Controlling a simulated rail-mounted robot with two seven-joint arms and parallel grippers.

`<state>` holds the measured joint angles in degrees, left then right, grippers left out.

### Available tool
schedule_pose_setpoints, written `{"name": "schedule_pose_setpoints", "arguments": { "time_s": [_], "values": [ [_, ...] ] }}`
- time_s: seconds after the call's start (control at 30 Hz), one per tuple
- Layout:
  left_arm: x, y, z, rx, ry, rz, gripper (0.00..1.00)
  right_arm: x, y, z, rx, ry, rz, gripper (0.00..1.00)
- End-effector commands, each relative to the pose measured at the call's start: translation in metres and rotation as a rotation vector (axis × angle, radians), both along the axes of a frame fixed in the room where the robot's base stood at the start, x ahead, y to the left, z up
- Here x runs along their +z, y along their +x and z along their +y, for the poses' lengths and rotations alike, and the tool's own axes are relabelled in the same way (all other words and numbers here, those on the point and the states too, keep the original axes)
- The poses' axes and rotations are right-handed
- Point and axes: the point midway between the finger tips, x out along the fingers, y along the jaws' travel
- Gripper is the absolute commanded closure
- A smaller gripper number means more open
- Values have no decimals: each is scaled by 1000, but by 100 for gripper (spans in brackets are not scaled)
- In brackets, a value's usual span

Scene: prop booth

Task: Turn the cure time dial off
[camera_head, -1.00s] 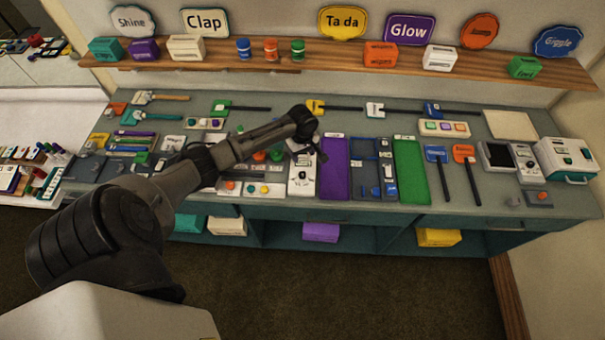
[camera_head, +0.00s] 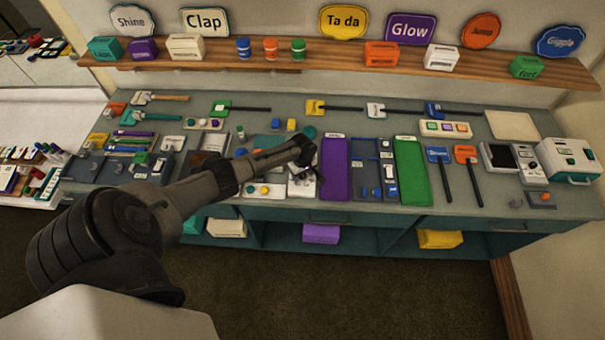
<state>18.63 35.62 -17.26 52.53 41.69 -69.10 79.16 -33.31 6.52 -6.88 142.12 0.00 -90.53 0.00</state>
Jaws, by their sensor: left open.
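My left arm reaches in from the left, and its open gripper (camera_head: 314,174) is low over a white panel (camera_head: 297,188) with dark knobs at the middle of the bench. The gripper and wrist hide much of this panel, including its upper part. The cure time dial cannot be told for certain; no label on the panel is readable at this size. Whether the fingers touch a knob cannot be told. My right gripper is not in view.
A purple mat (camera_head: 335,170) lies just right of the gripper, then a blue tray and a green mat (camera_head: 411,171). A panel with coloured buttons (camera_head: 262,190) lies to the left. A shelf (camera_head: 330,60) with boxes and jars runs above the bench.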

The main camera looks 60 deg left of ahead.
Motion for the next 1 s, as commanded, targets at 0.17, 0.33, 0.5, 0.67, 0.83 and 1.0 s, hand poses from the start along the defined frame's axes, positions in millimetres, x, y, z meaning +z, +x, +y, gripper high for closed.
{"name": "schedule_pose_setpoints", "arguments": {
  "time_s": [0.17,0.33,0.5,0.67,0.83,1.0],
  "values": [
    [-1,0,0,0,0,0,43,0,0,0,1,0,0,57],
    [-1,0,0,0,0,0,48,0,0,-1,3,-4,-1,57],
    [-1,0,0,0,0,0,64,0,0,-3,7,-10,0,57],
    [-1,0,0,0,0,0,80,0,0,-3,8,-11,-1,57],
    [-1,0,0,0,0,0,92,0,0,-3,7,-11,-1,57],
    [0,0,0,-17,0,0,92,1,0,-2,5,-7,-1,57]
  ]
}}
